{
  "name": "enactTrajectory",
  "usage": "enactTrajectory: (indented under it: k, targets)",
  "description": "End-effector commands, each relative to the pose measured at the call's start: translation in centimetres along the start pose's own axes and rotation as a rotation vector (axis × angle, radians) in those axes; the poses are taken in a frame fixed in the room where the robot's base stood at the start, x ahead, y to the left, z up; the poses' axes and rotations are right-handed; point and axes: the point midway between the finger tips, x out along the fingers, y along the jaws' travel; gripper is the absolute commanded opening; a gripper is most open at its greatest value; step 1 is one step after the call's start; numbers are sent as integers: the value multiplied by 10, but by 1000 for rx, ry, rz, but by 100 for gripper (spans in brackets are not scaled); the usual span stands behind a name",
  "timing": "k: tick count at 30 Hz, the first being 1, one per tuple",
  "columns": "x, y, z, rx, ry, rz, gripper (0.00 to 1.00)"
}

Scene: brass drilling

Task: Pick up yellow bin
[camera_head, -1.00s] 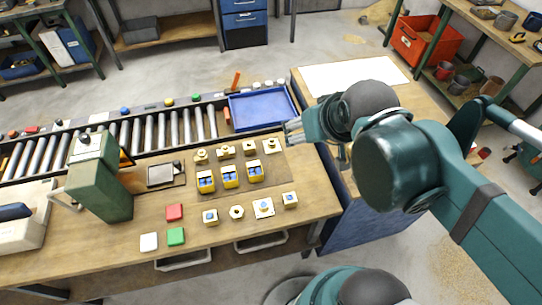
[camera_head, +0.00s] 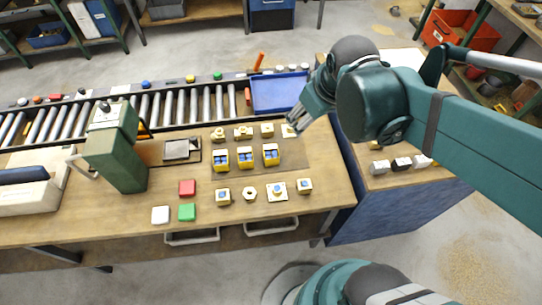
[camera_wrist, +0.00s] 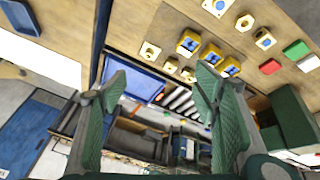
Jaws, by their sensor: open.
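Three small yellow bins with blue contents stand in a row on a dark mat on the bench: the left bin (camera_head: 221,160), the middle bin (camera_head: 246,158) and the right bin (camera_head: 271,155). They also show in the wrist view, upper right of centre (camera_wrist: 210,54). My gripper (camera_head: 297,123) is above the back right of the mat, up and to the right of the right bin. In the wrist view its two green fingers (camera_wrist: 161,78) are spread with nothing between them. The gripper partly hides a square brass piece (camera_head: 289,131) in the head view.
Brass pieces stand behind the bins (camera_head: 243,132) and in front of them (camera_head: 249,194). A blue tray (camera_head: 280,94) lies behind, beside a roller conveyor (camera_head: 180,103). A green machine (camera_head: 118,155) and red (camera_head: 187,187), green and white blocks are left.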

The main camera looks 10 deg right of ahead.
Motion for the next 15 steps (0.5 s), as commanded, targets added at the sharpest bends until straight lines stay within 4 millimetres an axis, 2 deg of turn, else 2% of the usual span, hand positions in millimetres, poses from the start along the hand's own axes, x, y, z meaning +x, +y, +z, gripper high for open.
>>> enactTrajectory:
  k: [15]
  targets:
    - [68,-18,-21,-323,-102,-83,60]
